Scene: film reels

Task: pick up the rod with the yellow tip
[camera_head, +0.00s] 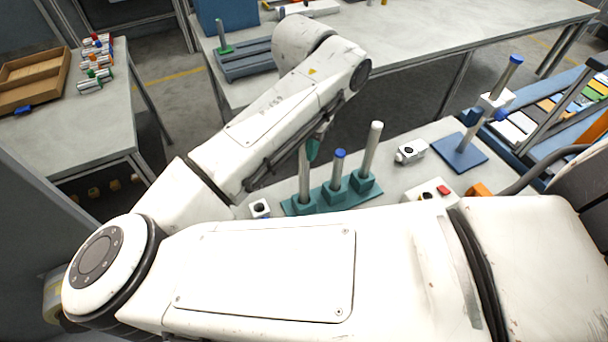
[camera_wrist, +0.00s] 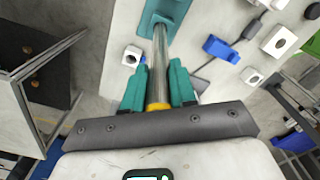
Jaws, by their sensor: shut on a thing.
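The rod with the yellow tip (camera_wrist: 159,88) runs between the teal fingers of my gripper (camera_wrist: 159,70) in the wrist view. The fingers are shut on its upper part, just below the yellow band. Its lower end meets a teal socket (camera_wrist: 165,14). In the head view the rod (camera_head: 304,178) stands upright at the left of the teal stand (camera_head: 334,205), and its tip is hidden behind my arm. One teal finger (camera_head: 313,149) shows beside it.
A shorter blue-tipped rod (camera_head: 339,166) and a tall grey rod (camera_head: 371,150) stand to the right on the same base. A white block (camera_head: 260,208) lies left of the stand and a white clamp (camera_head: 410,151) right. A blue stand (camera_head: 461,152) with a post is farther right.

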